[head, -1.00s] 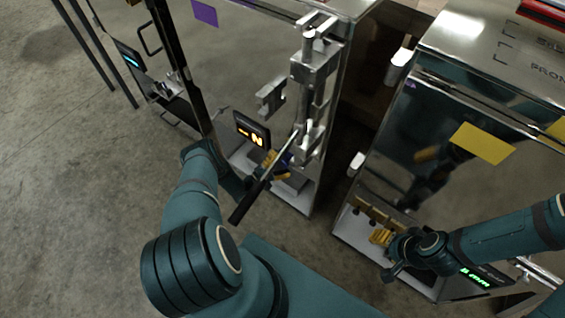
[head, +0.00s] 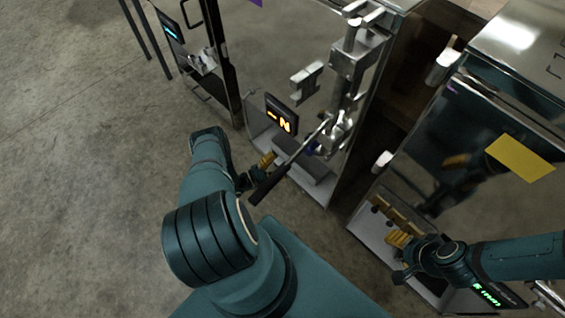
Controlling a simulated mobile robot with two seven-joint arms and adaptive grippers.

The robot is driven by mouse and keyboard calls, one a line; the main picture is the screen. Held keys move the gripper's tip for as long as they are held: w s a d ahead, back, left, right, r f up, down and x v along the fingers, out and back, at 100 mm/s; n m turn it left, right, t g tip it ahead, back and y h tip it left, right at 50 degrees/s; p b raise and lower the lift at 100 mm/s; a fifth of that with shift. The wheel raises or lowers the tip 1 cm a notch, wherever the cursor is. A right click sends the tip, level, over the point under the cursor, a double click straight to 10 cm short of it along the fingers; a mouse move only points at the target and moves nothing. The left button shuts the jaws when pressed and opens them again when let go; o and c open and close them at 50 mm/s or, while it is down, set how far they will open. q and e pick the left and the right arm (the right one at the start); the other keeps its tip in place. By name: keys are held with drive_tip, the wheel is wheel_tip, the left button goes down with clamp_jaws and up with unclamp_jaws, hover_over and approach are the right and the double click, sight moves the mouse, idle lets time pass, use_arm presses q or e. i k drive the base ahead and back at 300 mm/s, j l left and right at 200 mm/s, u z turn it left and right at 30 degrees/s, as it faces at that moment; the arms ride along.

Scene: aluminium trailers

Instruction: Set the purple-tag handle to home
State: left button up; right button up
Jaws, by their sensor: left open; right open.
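A purple tag (head: 257,3) is cut by the top edge on the middle aluminium trailer (head: 290,60). A lever handle (head: 279,174) with a black grip sticks out from the upright lock rod (head: 350,90) of that trailer's door, pointing down and left. A small purple-blue spot (head: 312,148) shows by its pivot. My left gripper (head: 265,160) is open, its brass-coloured fingers just left of the handle; it looks empty and whether it touches is unclear. My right gripper (head: 397,238) is open and empty in front of the yellow-tag trailer.
A display (head: 281,113) with orange characters is on the middle trailer's door, below a metal bracket (head: 306,81). The right trailer bears a yellow tag (head: 520,158). Another trailer with a blue-lit display (head: 169,27) stands at left. The concrete floor (head: 80,170) at left is clear.

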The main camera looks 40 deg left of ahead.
sight(330, 121)
drive_tip(key=k+j, duration=0.3)
drive_tip(key=k, duration=0.15)
drive_tip(key=k+j, duration=0.3)
drive_tip(key=k, duration=0.15)
